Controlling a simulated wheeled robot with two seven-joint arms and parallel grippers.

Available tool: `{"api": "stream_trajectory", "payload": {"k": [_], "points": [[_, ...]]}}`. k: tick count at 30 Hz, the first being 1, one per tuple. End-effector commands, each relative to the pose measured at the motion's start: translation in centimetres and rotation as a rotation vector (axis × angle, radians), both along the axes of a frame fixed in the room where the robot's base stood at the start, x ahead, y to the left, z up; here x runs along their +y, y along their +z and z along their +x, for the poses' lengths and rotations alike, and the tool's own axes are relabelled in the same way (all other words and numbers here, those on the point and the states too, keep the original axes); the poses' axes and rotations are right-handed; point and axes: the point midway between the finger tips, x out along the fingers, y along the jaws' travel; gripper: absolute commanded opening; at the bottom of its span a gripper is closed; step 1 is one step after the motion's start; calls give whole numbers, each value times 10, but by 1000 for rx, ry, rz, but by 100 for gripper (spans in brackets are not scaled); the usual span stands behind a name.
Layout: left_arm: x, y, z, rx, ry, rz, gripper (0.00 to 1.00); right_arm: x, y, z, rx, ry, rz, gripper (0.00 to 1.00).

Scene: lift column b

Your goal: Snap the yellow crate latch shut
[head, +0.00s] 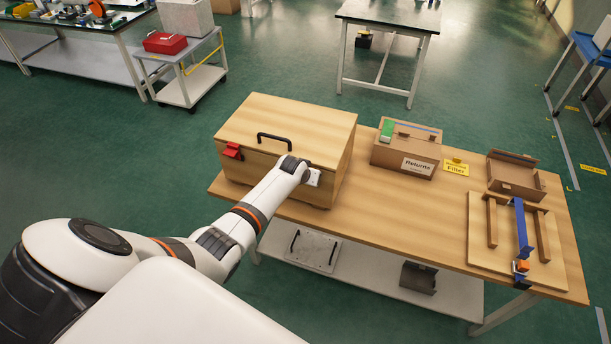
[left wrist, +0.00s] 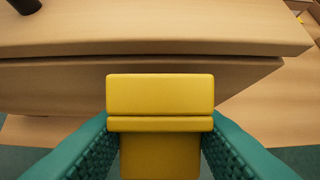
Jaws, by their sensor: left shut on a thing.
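The wooden crate (head: 252,172) stands on the left end of the wooden table, its lid (head: 310,118) down over it. The lid has a dark handle (head: 274,137). My left gripper (head: 314,178) is at the right part of the crate's front. In the left wrist view the yellow latch (left wrist: 160,95) sits between my left gripper's two teal fingers (left wrist: 160,125), which are shut on its sides. Its upper plate lies just below the lid edge (left wrist: 150,47). The latch is hidden by my gripper in the head view. My right gripper is not in view.
A red latch (head: 232,151) is on the crate's front left. Right of the crate are a cardboard box marked Returns (head: 405,160), a yellow sign (head: 456,168), an open carton (head: 514,180) and a board with a blue strap (head: 522,225). The table's middle front is clear.

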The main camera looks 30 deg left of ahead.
Motion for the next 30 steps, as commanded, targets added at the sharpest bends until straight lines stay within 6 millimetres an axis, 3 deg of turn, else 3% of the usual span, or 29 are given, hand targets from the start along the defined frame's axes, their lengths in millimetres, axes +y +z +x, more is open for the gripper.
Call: {"api": "stream_trajectory", "payload": {"k": [15,30], "points": [[4,5,16,349,2,-85,17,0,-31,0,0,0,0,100],[4,7,18,426,0,-102,17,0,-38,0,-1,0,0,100]]}}
